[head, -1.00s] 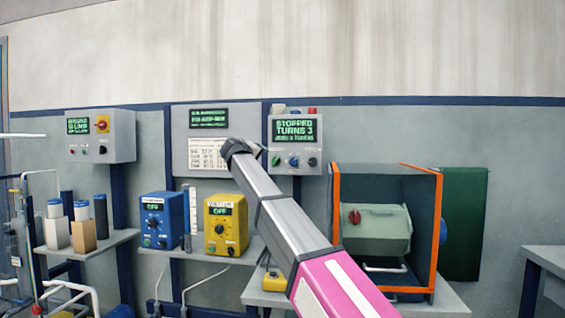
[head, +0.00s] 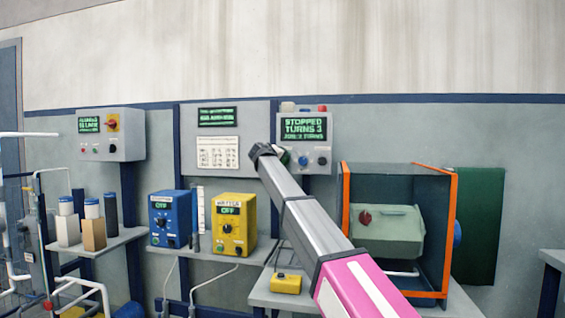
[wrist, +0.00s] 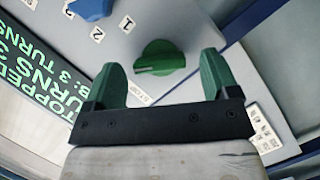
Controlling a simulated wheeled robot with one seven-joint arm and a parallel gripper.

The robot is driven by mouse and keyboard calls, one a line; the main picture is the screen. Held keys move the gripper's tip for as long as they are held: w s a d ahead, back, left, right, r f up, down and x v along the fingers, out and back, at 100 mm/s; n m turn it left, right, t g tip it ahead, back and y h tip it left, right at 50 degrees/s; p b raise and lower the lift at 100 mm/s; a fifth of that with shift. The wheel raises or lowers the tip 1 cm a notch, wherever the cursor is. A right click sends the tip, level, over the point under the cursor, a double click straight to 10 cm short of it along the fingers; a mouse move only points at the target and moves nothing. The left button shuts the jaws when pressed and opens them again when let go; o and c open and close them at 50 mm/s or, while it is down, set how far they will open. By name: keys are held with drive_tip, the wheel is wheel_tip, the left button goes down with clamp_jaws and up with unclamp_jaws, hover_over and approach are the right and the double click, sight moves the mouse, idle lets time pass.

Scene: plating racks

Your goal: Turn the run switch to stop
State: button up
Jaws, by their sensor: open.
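The control box (head: 322,137) hangs on the wall, and its green display reads STOPPED and TURNS 3. A green knob (wrist: 158,57), which I take as the run switch, shows in the wrist view with a pale line on its left part. In the head view my arm's end partly covers it. My gripper (wrist: 161,68) is open, with one green finger on each side of the knob in the picture. I cannot tell whether the fingers touch it or how far off the panel they are. In the head view my gripper (head: 264,151) is at the box's left edge.
A blue knob (wrist: 92,8) with numbers sits beside the green one. A dark knob (head: 322,160) is further right. Below right stands an orange-framed enclosure (head: 346,205). Blue (head: 165,215) and yellow (head: 233,225) supply units stand on a shelf at left.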

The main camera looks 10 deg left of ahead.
drive_tip(key=shift+w+d+f, duration=0.1)
drive_tip(key=shift+w+d, duration=0.05)
drive_tip(key=shift+w, duration=0.25)
drive_tip(key=c, duration=0.9)
